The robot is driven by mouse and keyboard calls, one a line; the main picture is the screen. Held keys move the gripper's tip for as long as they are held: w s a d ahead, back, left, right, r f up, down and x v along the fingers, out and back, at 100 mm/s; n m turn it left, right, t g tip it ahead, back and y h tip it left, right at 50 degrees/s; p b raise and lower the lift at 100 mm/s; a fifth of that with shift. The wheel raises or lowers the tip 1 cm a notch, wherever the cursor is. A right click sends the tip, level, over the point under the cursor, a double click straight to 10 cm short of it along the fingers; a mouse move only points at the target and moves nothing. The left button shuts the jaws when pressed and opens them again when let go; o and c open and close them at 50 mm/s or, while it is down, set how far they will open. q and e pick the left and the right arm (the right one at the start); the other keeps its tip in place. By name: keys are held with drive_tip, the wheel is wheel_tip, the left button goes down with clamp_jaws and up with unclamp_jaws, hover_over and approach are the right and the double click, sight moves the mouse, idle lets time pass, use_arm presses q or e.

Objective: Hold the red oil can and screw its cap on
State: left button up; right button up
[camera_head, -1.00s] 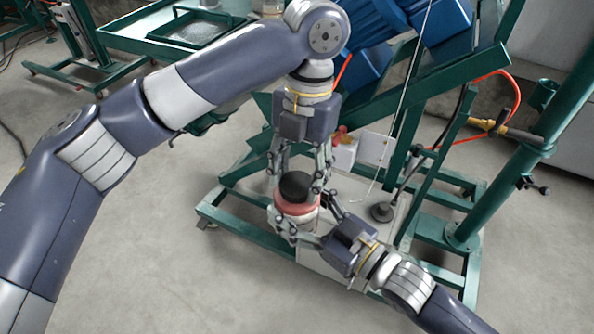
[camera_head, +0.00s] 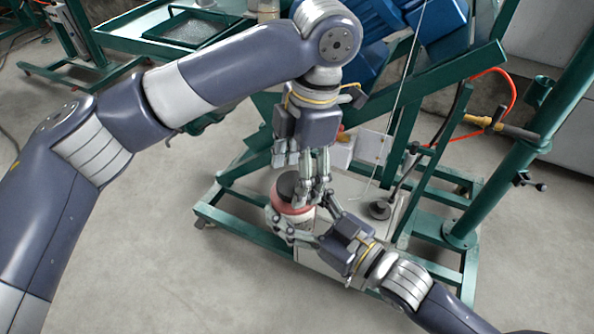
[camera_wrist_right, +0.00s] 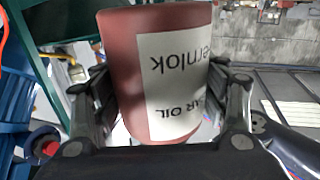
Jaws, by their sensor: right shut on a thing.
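The red oil can (camera_head: 279,212) stands upright low in front of the green frame, with a white label that also shows in the right wrist view (camera_wrist_right: 122,75). My right gripper (camera_head: 303,225) is shut around the can's body, with a finger on each side in the right wrist view (camera_wrist_right: 160,105). The black cap (camera_head: 286,186) sits at the top of the can; whether it is threaded cannot be seen. My left gripper (camera_head: 303,182) points down at the cap from above, its fingers beside and partly over it. Its grip on the cap cannot be made out.
A green metal frame (camera_head: 245,232) with a pale base plate surrounds the can. A thin cable and a dark round foot (camera_head: 380,209) are to the right. A green post (camera_head: 500,190) stands further right. Bare floor lies in front.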

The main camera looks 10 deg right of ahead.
use_arm(q)
drive_tip(key=shift+s+r, duration=0.1)
drive_tip(key=shift+r, duration=2.1)
drive_tip(key=shift+c, duration=0.5)
